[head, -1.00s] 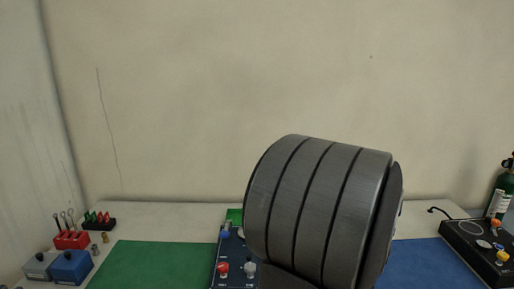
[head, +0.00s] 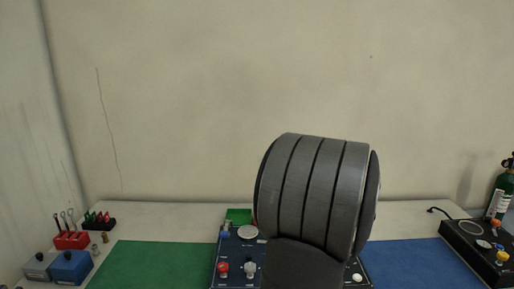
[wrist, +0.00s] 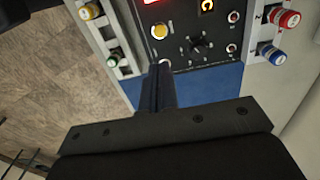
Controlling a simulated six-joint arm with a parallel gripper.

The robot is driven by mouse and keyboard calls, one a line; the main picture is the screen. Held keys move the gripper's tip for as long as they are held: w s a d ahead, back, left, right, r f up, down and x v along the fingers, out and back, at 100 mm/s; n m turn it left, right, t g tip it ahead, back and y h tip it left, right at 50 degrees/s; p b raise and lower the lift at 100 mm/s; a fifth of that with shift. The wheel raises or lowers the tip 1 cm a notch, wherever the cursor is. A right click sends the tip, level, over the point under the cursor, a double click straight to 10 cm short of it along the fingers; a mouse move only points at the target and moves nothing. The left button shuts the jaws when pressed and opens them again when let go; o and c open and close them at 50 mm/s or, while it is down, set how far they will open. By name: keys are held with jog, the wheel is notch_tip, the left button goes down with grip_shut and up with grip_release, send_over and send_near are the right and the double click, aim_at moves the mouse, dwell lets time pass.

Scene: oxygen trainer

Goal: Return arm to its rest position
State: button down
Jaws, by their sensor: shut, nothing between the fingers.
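In the head view my arm's large ribbed grey link fills the centre right and hides part of the bench and the dark blue panel (head: 238,262) behind it. My gripper is not visible in the head view. In the wrist view my gripper (wrist: 163,68) is shut and empty, its dark fingers together. Its fingertips lie in front of a blue surface (wrist: 212,88) just below a dark control panel (wrist: 195,58). I cannot tell whether they touch anything.
A green mat (head: 150,265) and a blue mat (head: 425,262) lie on the bench. Blue box (head: 71,266), grey box (head: 40,265) and red tool holder (head: 71,240) stand left. A black panel (head: 470,240) and green cylinder (head: 503,192) stand right.

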notch_tip(320, 180, down, 6)
notch_tip(320, 180, up, 9)
jog(key=w+d+f+n+t+h, duration=0.1)
jog(key=w+d+f+n, duration=0.2)
jog(key=f, duration=0.4)
jog(key=shift+w+n, duration=0.2)
jog(key=shift+n, duration=0.1)
